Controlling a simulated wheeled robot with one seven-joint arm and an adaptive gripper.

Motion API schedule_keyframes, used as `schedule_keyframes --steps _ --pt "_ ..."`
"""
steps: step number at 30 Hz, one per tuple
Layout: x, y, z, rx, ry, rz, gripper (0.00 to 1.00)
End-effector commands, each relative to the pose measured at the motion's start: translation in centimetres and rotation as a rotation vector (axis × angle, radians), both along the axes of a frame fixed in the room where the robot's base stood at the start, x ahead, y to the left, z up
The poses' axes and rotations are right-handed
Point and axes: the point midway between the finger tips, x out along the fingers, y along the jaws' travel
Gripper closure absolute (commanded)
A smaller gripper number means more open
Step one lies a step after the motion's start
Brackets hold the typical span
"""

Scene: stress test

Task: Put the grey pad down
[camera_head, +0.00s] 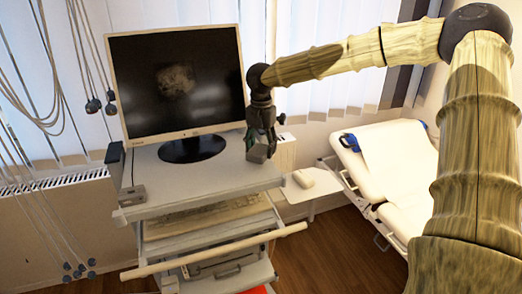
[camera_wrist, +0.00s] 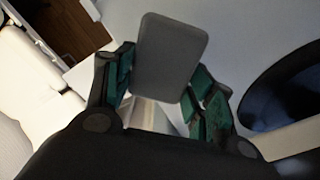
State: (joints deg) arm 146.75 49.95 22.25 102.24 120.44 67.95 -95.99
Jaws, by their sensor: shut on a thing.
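The grey pad (camera_wrist: 170,58) is a flat rounded rectangle held between the green-lined fingers of my gripper (camera_wrist: 162,92) in the wrist view. In the head view my gripper (camera_head: 260,140) points down over the right side of the cart's top, and the pad (camera_head: 259,152) shows small and grey at its fingertips. The gripper is shut on the pad. I cannot tell whether the pad touches the cart top (camera_head: 215,178) or is a little above it.
A monitor (camera_head: 176,80) stands on the cart, left of my gripper; its dark base (camera_wrist: 282,88) shows at right in the wrist view. A small box (camera_head: 132,195) sits at the cart's left corner. A white bed (camera_head: 385,165) stands at right. The cart's front middle is clear.

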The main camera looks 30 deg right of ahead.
Motion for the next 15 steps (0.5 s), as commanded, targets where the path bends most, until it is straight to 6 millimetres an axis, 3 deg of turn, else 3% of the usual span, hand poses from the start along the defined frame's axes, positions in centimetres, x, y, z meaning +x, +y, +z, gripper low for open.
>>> schedule_keyframes --steps 7,15 --pt "-0.1 0.0 -2.2 -0.001 0.002 0.0 0.65" --pt "-0.1 0.0 -2.5 0.0 0.0 0.0 0.65"
